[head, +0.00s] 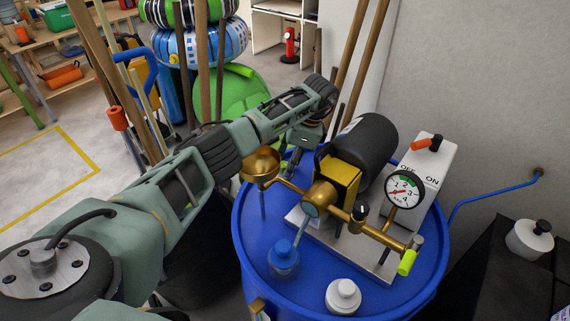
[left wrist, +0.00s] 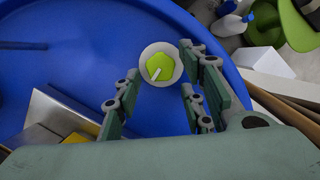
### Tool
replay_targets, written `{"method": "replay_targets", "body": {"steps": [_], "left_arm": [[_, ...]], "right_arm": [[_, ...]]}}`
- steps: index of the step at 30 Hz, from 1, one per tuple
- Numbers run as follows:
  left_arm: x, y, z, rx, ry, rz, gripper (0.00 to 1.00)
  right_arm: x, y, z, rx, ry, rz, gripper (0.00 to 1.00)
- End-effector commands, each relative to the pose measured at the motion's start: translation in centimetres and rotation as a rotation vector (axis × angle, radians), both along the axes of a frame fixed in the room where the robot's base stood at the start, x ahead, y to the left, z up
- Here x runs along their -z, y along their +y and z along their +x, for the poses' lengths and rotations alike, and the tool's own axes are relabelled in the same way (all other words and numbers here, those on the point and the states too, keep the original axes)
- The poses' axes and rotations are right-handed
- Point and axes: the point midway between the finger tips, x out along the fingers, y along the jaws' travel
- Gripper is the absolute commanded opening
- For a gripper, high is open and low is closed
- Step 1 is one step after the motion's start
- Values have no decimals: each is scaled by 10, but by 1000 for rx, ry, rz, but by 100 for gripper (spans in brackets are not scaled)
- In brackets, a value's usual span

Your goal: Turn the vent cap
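A yellow-green cap (left wrist: 160,67) with a pale pointer mark sits on a round white base on the blue drum lid (left wrist: 60,75). It looks like the vent cap; in the head view I cannot make it out behind my left gripper. My left gripper (head: 292,168) points down over the far left part of the drum lid (head: 252,235). In the left wrist view, the fingers of my left gripper (left wrist: 168,76) are spread open, with the cap showing between and beyond their tips. They hold nothing, and contact with the cap cannot be told. My right gripper is not in view.
The drum carries a dark motor (head: 365,145), brass pipework, a pressure gauge (head: 403,190), an OFF/ON switch box (head: 430,165), a brass bowl (head: 260,163), a blue knob (head: 283,255) and a white cap (head: 343,296). Wooden poles (head: 362,65) lean behind the drum.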

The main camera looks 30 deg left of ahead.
Motion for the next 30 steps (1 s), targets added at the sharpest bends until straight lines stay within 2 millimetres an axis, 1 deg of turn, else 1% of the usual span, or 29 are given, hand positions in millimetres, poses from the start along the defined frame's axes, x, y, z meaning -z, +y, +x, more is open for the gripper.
{"method": "replay_targets", "body": {"steps": [5, 8, 24, 27, 30], "left_arm": [[0, 2, -1, -3, 4, 2, 38], [-4, 2, -1, -3, 5, 3, 38], [-57, 2, -2, -3, 7, 4, 38], [-60, 2, -2, -2, 8, 4, 38], [-58, 2, -2, -3, 7, 4, 38]], "right_arm": [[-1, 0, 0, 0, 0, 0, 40], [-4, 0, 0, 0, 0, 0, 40], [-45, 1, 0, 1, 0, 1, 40], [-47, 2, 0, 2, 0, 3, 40], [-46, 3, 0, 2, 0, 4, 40]]}}
